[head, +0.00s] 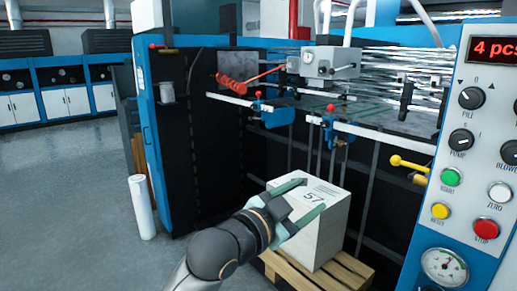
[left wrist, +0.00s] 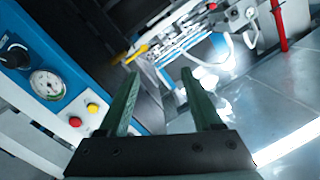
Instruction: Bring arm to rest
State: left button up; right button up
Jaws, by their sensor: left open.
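My left gripper (head: 306,198) reaches in from the bottom of the head view, in front of a white stack of sheets (head: 322,228) marked 57. Its two green fingers are spread apart with nothing between them. In the left wrist view the open fingers (left wrist: 160,98) also show empty, with the machine beyond them. My right gripper is in neither view.
The stack stands on a wooden pallet (head: 343,272) beside the blue machine (head: 160,150). A control panel (head: 470,170) with knobs and buttons is close at the right. A white roll (head: 142,207) stands on the floor at left, where the grey floor is clear.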

pick_arm(q)
jog(key=s+a+f+n+y+p, duration=0.1)
jog(key=s+a+f+n+y, duration=0.2)
jog(key=f, duration=0.6)
jog(key=a+f+n+y+p, duration=0.1)
jog(key=a+f+n, duration=0.2)
jog(key=a+f, duration=0.45)
jog(key=s+a+f+n+y, duration=0.2)
jog(key=a+f+n, duration=0.1)
jog(key=f, duration=0.7)
jog(key=s+a+f+n+g+y+p, duration=0.1)
jog(key=s+a+f, duration=0.5)
jog(key=s+f, duration=0.2)
jog(key=s+a+f+n+g+y+p, duration=0.1)
jog(key=s+a+f, duration=0.5)
jog(key=s, duration=0.6)
notch_tip(320, 180, down, 3)
jog(key=shift+s+r+n+g+y, duration=0.15)
jog(key=shift+s+n+g+y, duration=0.2)
jog(key=shift+n+g+y, duration=0.4)
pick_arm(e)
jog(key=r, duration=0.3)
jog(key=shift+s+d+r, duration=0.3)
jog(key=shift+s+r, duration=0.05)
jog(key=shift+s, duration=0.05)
pick_arm(q)
jog(key=shift+d, duration=0.1)
